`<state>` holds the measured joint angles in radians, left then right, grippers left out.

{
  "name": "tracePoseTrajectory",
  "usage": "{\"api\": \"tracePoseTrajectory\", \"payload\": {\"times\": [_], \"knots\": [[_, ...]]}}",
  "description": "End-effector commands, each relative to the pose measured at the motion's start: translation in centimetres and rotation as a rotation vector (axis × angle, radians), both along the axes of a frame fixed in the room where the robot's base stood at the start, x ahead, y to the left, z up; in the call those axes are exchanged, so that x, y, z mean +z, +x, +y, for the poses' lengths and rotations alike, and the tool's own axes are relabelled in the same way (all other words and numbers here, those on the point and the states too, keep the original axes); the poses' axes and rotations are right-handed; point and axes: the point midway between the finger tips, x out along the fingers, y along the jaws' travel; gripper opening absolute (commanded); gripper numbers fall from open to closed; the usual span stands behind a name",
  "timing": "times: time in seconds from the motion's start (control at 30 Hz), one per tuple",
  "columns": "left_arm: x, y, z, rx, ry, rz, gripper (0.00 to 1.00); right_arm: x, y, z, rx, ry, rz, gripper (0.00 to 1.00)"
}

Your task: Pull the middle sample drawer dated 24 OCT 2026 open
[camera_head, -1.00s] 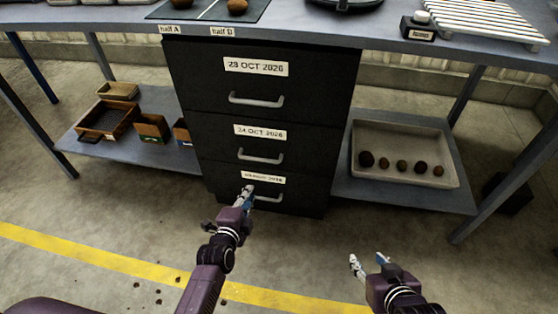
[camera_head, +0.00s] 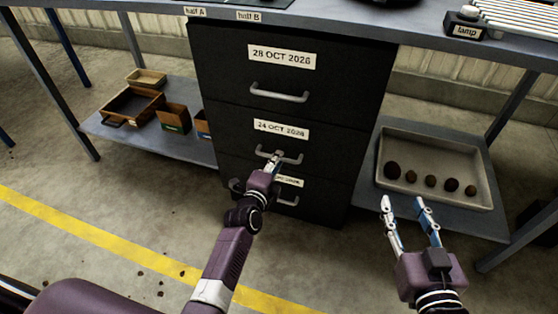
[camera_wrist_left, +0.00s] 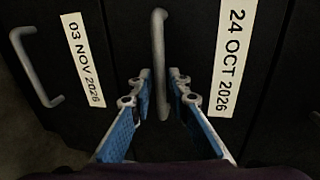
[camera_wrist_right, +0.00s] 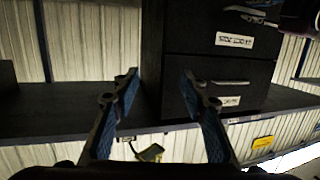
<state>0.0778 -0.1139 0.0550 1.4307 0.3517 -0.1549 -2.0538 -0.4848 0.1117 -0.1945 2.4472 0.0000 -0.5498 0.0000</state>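The black cabinet holds a stack of drawers with grey bar handles. The middle drawer, labelled 24 OCT 2026 (camera_head: 281,129), is closed, and its handle (camera_head: 292,159) runs across its front. My left gripper (camera_head: 274,157) is at this handle. In the left wrist view the left gripper (camera_wrist_left: 159,82) is open, with its two fingers on either side of the middle handle (camera_wrist_left: 159,60); I see gaps between fingers and bar. My right gripper (camera_head: 404,204) is open and empty, right of the cabinet; its open fingers also show in the right wrist view (camera_wrist_right: 158,78).
The top drawer (camera_head: 282,57) and the bottom drawer, labelled 03 NOV 2026 (camera_wrist_left: 84,60), are closed. Open wooden boxes (camera_head: 132,106) stand on the left shelf. The worktop (camera_head: 330,22) overhangs the cabinet.

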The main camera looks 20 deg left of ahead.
Motion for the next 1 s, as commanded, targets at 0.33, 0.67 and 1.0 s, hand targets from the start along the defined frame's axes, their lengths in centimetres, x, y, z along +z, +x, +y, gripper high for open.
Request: {"api": "tracePoseTrajectory", "payload": {"times": [0.33,0.67,1.0], "knots": [[-0.4,1.6,-0.1,0.000,-0.001,0.000,0.16,3.6,0.6,0.7,0.010,0.041,-0.160,0.40],[-0.4,1.7,-0.1,0.000,-0.001,0.000,0.11,3.8,0.6,0.7,0.010,0.042,-0.166,0.40],[-0.4,1.7,-0.1,0.000,-0.001,0.001,0.00,3.8,0.6,0.7,0.010,0.042,-0.166,0.40]]}}
